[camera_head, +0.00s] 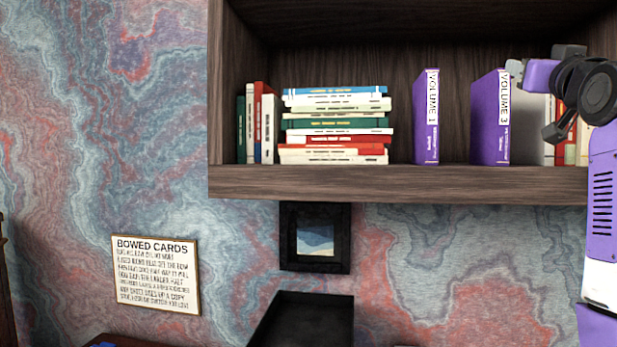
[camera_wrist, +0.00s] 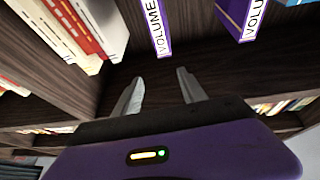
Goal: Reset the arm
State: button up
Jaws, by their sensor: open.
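My gripper (camera_head: 514,70) is at the right of the head view, in front of the shelf near the purple book Volume 3 (camera_head: 489,120). In the wrist view my gripper (camera_wrist: 160,77) has its two grey fingers apart, with nothing between them. Volume 3 stands upright on the shelf, and the purple book Volume 1 (camera_head: 426,115) stands apart from it to the left. Two purple volume spines show ahead of the fingers in the wrist view, partly cut off at the top. My arm hides part of the books at the shelf's right end.
The dark wooden shelf (camera_head: 400,183) holds a lying stack of books (camera_head: 335,125) and several upright books (camera_head: 257,123) at left. More upright books (camera_head: 570,140) stand at right. Below are a framed picture (camera_head: 316,238), a black tray (camera_head: 303,325) and a "Bowed Cards" sign (camera_head: 156,275).

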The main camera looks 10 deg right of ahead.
jog(key=a+f+t, duration=0.1)
jog(key=a+f, duration=0.2)
jog(key=f, duration=0.9)
jog(key=a+f, duration=0.2)
jog(key=f, duration=1.1)
jog(key=s+a+f+n+y, duration=0.1)
jog(key=s+a+f, duration=0.3)
jog(key=f, duration=0.6)
jog(key=s+a+f+n+y, duration=0.1)
jog(key=s+a+f, duration=0.3)
jog(key=f, duration=0.6)
jog(key=s+a+f+n+g+y, duration=0.1)
jog(key=s+a+f+g+y, duration=0.1)
jog(key=s+a+f, duration=0.3)
jog(key=s+a+f+n+g+y+b, duration=0.1)
jog(key=s+a+f, duration=0.4)
jog(key=s+f, duration=0.7)
jog(key=s+a+f+g+y+b, duration=0.1)
jog(key=s+a+f+g+y, duration=0.2)
jog(key=s+f, duration=0.6)
jog(key=s+a+g, duration=0.1)
jog(key=s, duration=1.4)
jog(key=shift+a+f+n, duration=0.35)
jog(key=shift+a+n, duration=0.05)
jog(key=shift+w+f+b, duration=0.1)
jog(key=shift+b, duration=0.2)
